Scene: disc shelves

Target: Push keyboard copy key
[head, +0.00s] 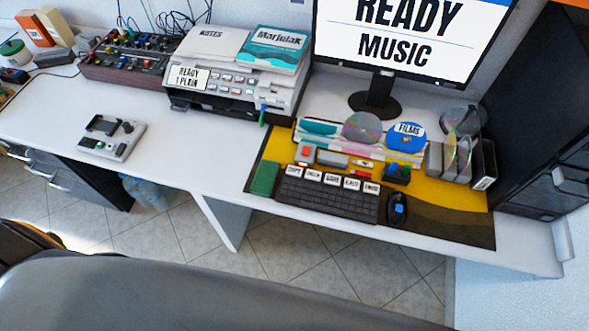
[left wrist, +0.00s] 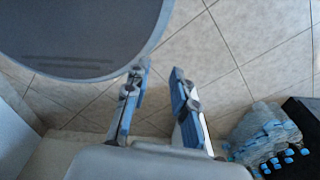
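A dark keyboard (head: 327,197) lies on the yellow and dark mat, with a row of white-labelled keys along its back edge. The leftmost labelled key (head: 293,171) seems to read COPY; the lettering is small. My left gripper (left wrist: 158,73) shows in the left wrist view, its two blue-grey fingers apart with tiled floor visible between them. It holds nothing and is away from the keyboard, which is not in that view. Neither gripper shows in the head view.
A monitor (head: 405,35) reads READY MUSIC. A printer (head: 235,85), green block (head: 265,178), mouse (head: 397,210) and disc racks stand around the keyboard. A white device (head: 112,137) lies left; the desk (head: 190,150) between is clear. A grey rounded surface (head: 200,295) fills the foreground.

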